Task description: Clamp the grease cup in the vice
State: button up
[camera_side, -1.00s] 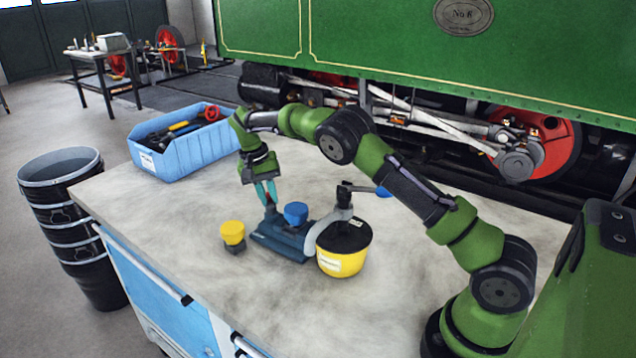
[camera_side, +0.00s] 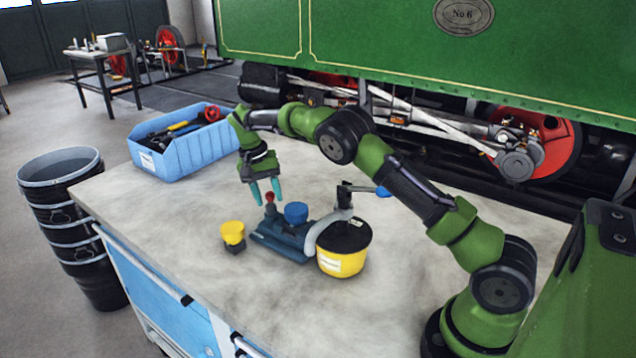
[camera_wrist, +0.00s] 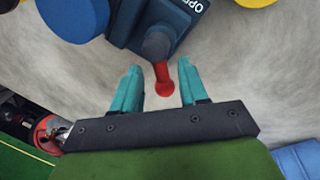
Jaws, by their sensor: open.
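The dark blue vice (camera_side: 282,240) sits on the bench, with a lever ending in a red knob (camera_side: 270,197) at its back left. In the wrist view, the vice (camera_wrist: 130,28) carries a partly cut-off label beginning "OP". A blue round-topped cup (camera_side: 296,212) sits at the vice; whether it is gripped is unclear. A yellow-topped cup (camera_side: 233,233) on a small dark base stands apart to the left. I cannot tell which is the grease cup. My gripper (camera_side: 266,200) is open and empty; in the wrist view the red knob (camera_wrist: 165,84) lies between its teal fingers.
A yellow tub (camera_side: 343,260) with black lid, grey hose and lever handle stands close right of the vice. A light blue bin (camera_side: 190,158) of tools is at the back left of the bench (camera_side: 150,220). The bench's front left is clear.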

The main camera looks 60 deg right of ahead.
aim_at(272, 200)
notch_tip(272, 200, up, 7)
jog(key=w, duration=0.1)
jog(key=shift+a, duration=0.45)
jog(key=shift+f, duration=0.1)
jog(key=shift+s+d+f+n, duration=0.6)
jog(key=shift+s+d+f, duration=0.1)
jog(key=shift+s, duration=0.2)
jog(key=s+a+r+n+t+y, duration=0.1)
jog(key=s+a+r+t, duration=0.2)
jog(key=s, duration=0.7)
jog(key=s+a+r+n+t+y, duration=0.1)
jog(key=s+a+r+t, duration=0.2)
jog(key=s, duration=0.7)
jog(key=s+a+r+n+t+y, duration=0.1)
jog(key=s+a+r, duration=0.4)
jog(key=s, duration=0.5)
jog(key=shift+a+r+n+t, duration=0.25)
jog(key=shift+a+n+t, duration=0.35)
jog(key=shift+a+t, duration=0.25)
